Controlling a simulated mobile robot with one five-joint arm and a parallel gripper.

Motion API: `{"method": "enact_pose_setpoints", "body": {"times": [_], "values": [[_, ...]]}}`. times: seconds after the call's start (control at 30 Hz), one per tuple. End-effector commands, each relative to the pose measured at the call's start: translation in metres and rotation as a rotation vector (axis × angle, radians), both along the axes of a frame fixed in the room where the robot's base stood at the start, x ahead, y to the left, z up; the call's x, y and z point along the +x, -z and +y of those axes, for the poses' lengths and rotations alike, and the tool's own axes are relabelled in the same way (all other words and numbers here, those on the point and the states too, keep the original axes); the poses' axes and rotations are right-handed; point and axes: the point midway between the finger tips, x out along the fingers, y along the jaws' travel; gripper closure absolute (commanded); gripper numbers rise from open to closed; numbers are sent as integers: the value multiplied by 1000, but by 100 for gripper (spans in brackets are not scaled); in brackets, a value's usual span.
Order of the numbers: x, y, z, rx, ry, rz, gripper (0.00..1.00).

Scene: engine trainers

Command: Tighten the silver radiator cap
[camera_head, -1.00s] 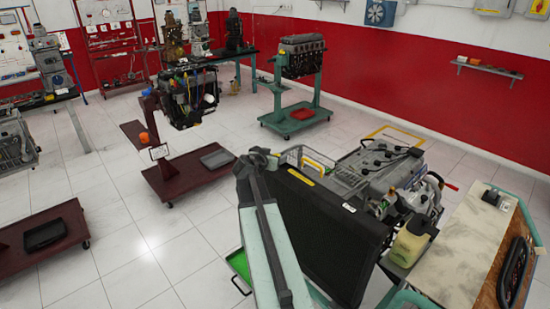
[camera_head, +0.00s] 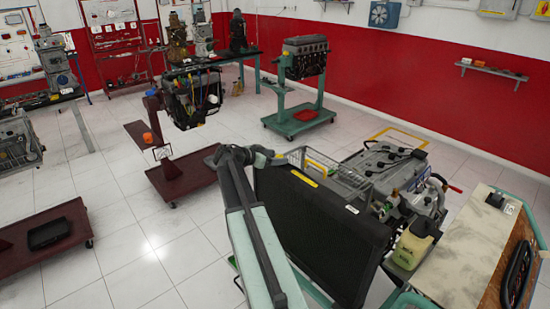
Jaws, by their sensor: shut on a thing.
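The black radiator (camera_head: 325,225) stands upright in the middle of the view, with a yellow label on its top edge. My gripper (camera_head: 278,158) is small and dark at the radiator's top left corner, at the end of my bent arm. It is shut at the place of the silver radiator cap. The cap itself is hidden or too small to make out, so its turn and seating cannot be seen.
The engine (camera_head: 392,175) sits right behind the radiator, with a yellowish reservoir (camera_head: 411,248) at its near side. A dark red trolley (camera_head: 185,172) and open tiled floor lie to the left.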

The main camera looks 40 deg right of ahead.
Motion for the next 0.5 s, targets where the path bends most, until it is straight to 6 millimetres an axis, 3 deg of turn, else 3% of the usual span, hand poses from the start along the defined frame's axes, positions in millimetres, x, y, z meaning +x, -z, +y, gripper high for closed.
{"method": "enact_pose_setpoints", "body": {"times": [0.23, 0.27, 0.33, 0.5], "values": [[-2, 3, 1, 9, 6, -2, 75], [-2, 3, 1, 9, 6, -2, 32], [-2, 3, 1, 8, 4, -1, 13], [-1, 2, 1, 6, 3, 0, 13]]}}
